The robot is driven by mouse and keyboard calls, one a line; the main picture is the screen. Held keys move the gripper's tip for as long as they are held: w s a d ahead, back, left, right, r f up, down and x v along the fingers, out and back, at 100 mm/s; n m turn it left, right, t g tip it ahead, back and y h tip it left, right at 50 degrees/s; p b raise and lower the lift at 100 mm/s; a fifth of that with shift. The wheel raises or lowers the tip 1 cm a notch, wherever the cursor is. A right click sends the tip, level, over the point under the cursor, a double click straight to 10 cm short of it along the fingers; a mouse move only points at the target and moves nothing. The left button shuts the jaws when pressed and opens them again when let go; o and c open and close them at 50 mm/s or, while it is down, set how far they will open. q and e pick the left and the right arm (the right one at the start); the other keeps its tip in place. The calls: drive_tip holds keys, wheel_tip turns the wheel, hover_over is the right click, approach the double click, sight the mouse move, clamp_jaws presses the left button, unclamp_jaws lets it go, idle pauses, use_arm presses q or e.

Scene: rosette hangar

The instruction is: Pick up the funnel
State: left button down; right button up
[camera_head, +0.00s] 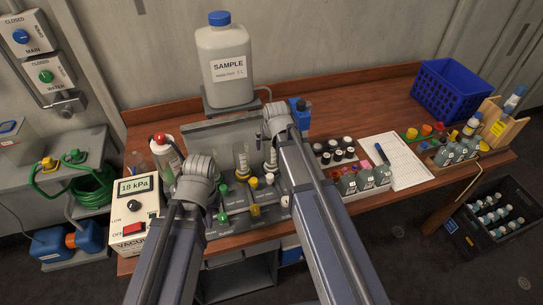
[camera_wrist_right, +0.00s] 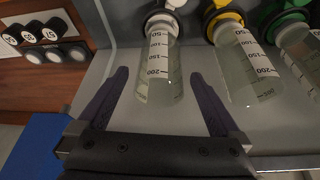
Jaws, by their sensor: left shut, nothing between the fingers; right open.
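A clear graduated funnel (camera_wrist_right: 160,88) under a white collar is in the right wrist view, marked 50 to 200. My right gripper (camera_wrist_right: 159,73) is open, with one dark finger on each side of this funnel; I cannot tell whether they touch it. Similar funnels with a yellow collar (camera_wrist_right: 244,65) and a green collar (camera_wrist_right: 300,50) stand beside it. In the head view, graduated funnels (camera_head: 241,158) show between my arms, partly hidden by the right arm. My left gripper (camera_head: 206,203) is low over the bench at the left, shut and empty; its fingers barely show.
A large sample bottle (camera_head: 224,65) stands behind the funnels. A vacuum unit (camera_head: 137,205) is at the left. A rack of small bottles (camera_head: 365,180), white paper (camera_head: 398,160) and a blue basket (camera_head: 450,90) are to the right. The back right of the wooden bench has clear room.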

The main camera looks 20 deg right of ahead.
drive_tip(key=b+x, duration=0.4)
drive_tip(key=x, duration=0.1)
drive_tip(key=shift+f, duration=0.1)
drive_tip(key=c, duration=1.3)
